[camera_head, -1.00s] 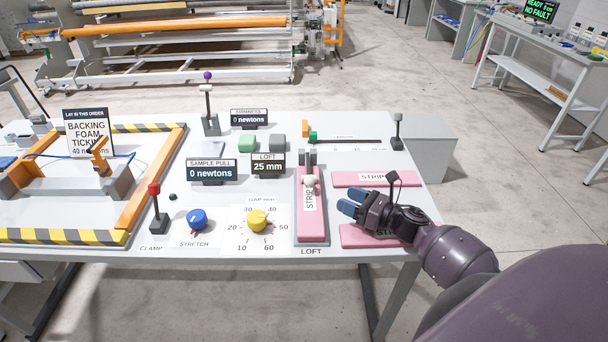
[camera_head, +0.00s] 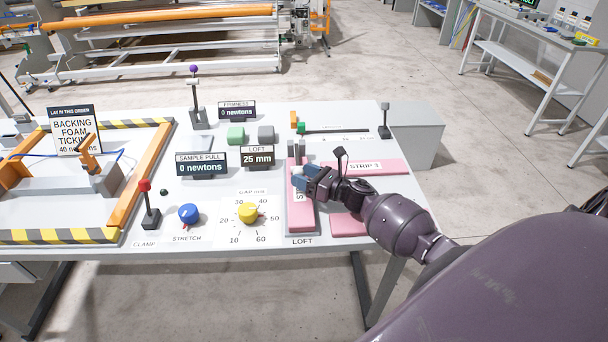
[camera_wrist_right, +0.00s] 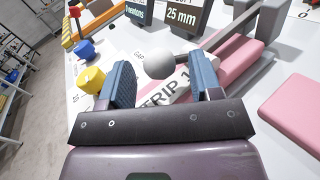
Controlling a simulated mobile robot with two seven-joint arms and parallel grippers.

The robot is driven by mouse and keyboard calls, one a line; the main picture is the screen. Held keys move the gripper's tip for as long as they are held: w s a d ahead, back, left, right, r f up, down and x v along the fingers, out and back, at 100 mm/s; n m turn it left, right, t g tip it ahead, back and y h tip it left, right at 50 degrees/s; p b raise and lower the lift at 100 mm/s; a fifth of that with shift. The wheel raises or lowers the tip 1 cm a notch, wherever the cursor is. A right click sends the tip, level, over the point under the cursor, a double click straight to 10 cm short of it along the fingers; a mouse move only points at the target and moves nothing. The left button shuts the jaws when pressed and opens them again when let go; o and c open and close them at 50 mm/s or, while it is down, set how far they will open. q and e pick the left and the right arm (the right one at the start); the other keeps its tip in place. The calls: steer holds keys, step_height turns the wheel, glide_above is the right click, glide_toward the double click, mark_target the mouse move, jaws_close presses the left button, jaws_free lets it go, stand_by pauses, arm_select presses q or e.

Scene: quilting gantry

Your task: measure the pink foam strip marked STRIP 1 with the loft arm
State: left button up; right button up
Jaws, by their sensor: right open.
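The pink foam strip marked STRIP 1 (camera_head: 302,221) lies lengthwise on the LOFT plate; its label shows partly in the right wrist view, with pink foam (camera_wrist_right: 240,62) behind. The loft arm (camera_wrist_right: 222,34) runs above the strip from grey posts (camera_head: 296,150) at its far end to a pale ball knob (camera_wrist_right: 159,65). My right gripper (camera_head: 299,177) is open above the strip. In the right wrist view its blue fingers stand either side of the knob, with visible gaps; I cannot tell the depth between them. The LOFT display (camera_head: 257,157) reads 25 mm. My left gripper is out of view.
STRIP 3 (camera_head: 364,167) and another pink strip (camera_head: 347,224) lie to the right of the loft plate. A yellow dial (camera_head: 248,212), a blue dial (camera_head: 188,214) and a red-topped clamp lever (camera_head: 147,205) stand to the left. Displays stand behind.

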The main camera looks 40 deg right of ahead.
steer(key=shift+w, duration=0.1)
steer(key=shift+c, duration=0.3)
jaws_close()
